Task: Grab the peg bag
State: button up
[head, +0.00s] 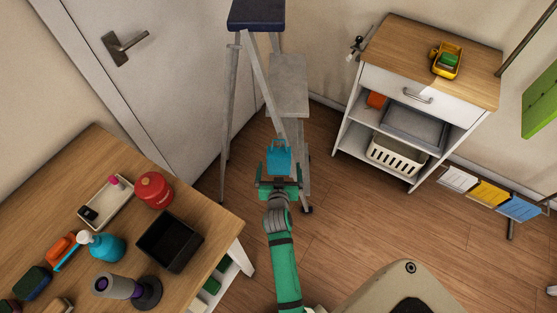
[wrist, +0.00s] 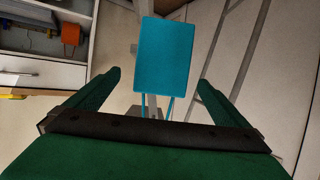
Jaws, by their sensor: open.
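The peg bag looks to be the bright blue bag (head: 279,160) with thin blue handle loops, in front of the grey step ladder in the head view. In the wrist view the blue bag (wrist: 163,53) is a plain rectangle straight ahead, its thin straps at the lower edge of the picture's bag. My green gripper (head: 279,183) is open, right at the bag's near end in the head view. In the wrist view the fingers of my gripper (wrist: 158,80) stand either side of the bag's line, with gaps on both sides. I cannot tell how deep the bag sits between them.
The step ladder (head: 288,84) stands close behind the bag. A wooden table (head: 215,222) with a black bin, bottles and a tray is at left. A white shelf cabinet (head: 385,70) stands at right. Floor between ladder and cabinet is clear.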

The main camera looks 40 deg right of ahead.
aim_at(279, 157)
jog(key=shift+r+x, duration=0.2)
jog(key=shift+x, duration=1.5)
jog(key=shift+r+x, duration=0.15)
jog(key=shift+x, duration=1.5)
jog(key=shift+w, duration=0.15)
jog(key=c, duration=1.2)
